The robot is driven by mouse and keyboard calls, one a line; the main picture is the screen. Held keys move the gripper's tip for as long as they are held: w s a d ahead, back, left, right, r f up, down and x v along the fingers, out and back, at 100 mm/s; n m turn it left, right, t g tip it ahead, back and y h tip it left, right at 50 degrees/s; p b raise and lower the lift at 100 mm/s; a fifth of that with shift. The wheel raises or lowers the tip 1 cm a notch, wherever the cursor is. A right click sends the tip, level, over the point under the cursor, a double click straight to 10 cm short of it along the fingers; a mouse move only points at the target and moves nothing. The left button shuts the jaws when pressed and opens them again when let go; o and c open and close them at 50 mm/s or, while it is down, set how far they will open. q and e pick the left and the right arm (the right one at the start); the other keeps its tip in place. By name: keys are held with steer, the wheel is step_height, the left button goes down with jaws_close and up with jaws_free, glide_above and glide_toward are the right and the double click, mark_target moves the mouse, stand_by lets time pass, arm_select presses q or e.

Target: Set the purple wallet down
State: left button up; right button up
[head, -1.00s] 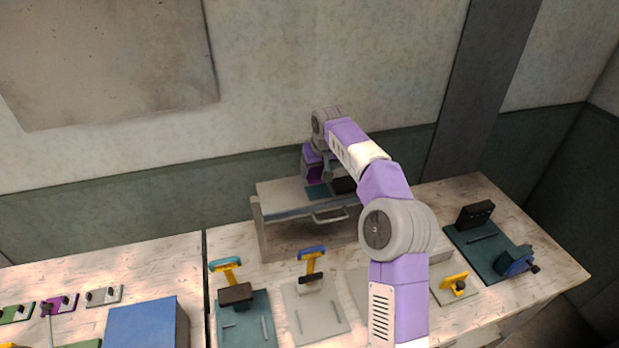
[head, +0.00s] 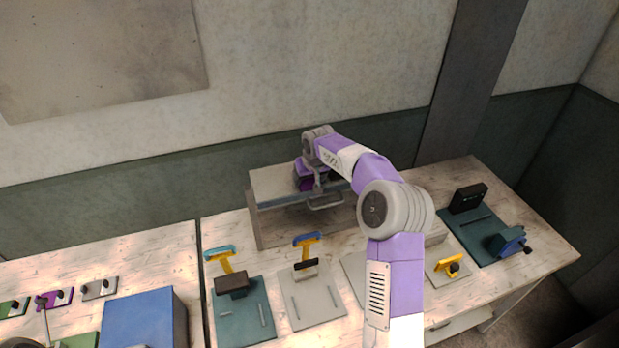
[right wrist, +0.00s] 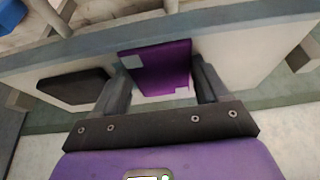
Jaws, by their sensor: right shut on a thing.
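The purple wallet (right wrist: 155,65) is a flat dark purple piece with small grey patches. In the right wrist view it sits between the two dark fingers of my right gripper (right wrist: 163,85), which is shut on it. In the head view the right gripper (head: 312,182) is over the pale top of a raised shelf (head: 270,180), with part of the wallet (head: 306,185) showing below the wrist. I cannot tell whether the wallet touches the shelf top. My left gripper is not in view.
A black flat object (right wrist: 75,87) lies on the shelf beside the wallet. A handle (head: 325,202) sticks out at the shelf's front. Teal and grey plates with tools stand on the bench before it. A blue box (head: 145,320) is at lower left. The shelf's left end is clear.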

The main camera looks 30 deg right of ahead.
steer(key=shift+w+f, duration=0.1)
steer(key=shift+f, duration=0.05)
steer(key=o, duration=1.2)
steer(key=shift+c, duration=0.2)
steer(key=shift+r, duration=0.4)
steer(key=v, duration=1.1)
steer(key=shift+r+b, duration=0.25)
steer(key=shift+b, duration=0.2)
steer(key=shift+a+f, duration=0.1)
